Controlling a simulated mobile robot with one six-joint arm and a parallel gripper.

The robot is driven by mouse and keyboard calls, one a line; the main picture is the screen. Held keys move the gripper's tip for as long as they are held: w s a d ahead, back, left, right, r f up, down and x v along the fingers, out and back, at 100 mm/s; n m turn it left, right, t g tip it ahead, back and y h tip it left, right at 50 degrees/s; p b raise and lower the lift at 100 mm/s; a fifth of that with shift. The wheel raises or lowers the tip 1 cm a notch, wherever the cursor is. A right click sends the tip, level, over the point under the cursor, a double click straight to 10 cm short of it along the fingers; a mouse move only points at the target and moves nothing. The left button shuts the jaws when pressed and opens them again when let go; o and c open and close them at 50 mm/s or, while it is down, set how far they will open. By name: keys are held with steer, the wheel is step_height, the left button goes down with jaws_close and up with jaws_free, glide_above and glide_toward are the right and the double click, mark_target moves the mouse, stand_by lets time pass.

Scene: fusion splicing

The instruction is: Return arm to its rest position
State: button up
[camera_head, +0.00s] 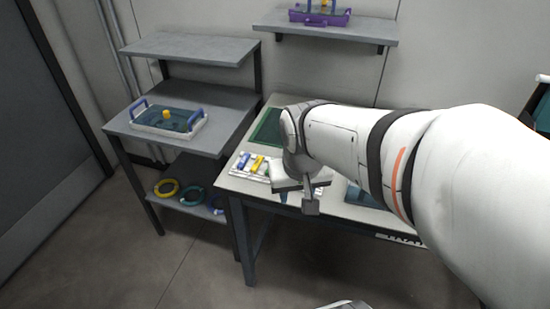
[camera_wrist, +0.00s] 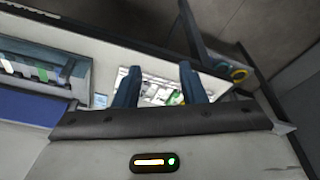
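My arm (camera_head: 350,140) reaches from the right over the work table (camera_head: 232,183) in the head view. My gripper shows in the wrist view (camera_wrist: 160,88) as two dark blue fingers standing apart with a clear gap. Nothing is seen held between them. In the head view the gripper is mostly hidden behind the wrist, with a dark blue finger (camera_head: 283,197) just showing near the table's front edge. A white tray with blue and yellow pieces (camera_head: 250,165) lies on the table just left of my wrist.
A green mat (camera_head: 268,127) lies behind the white tray. A shelf unit (camera_head: 228,98) at left holds a tray with blue handles (camera_head: 168,118) and, below, coloured coils (camera_head: 190,195). A wall shelf (camera_head: 345,27) bears a purple carrier (camera_head: 320,18). Open floor (camera_head: 180,260) lies in front.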

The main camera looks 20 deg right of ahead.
steer(key=shift+n+y, duration=0.3)
steer(key=shift+n, duration=0.4)
steer(key=s+r+p, duration=0.1)
steer(key=s+a+r+p, duration=0.1)
steer(key=r, duration=0.1)
steer(key=s+r+p, duration=0.1)
steer(key=p, duration=0.1)
steer(key=shift+s+a+r, duration=0.15)
steer(key=shift+a+r, duration=0.1)
steer(key=shift+a, duration=0.1)
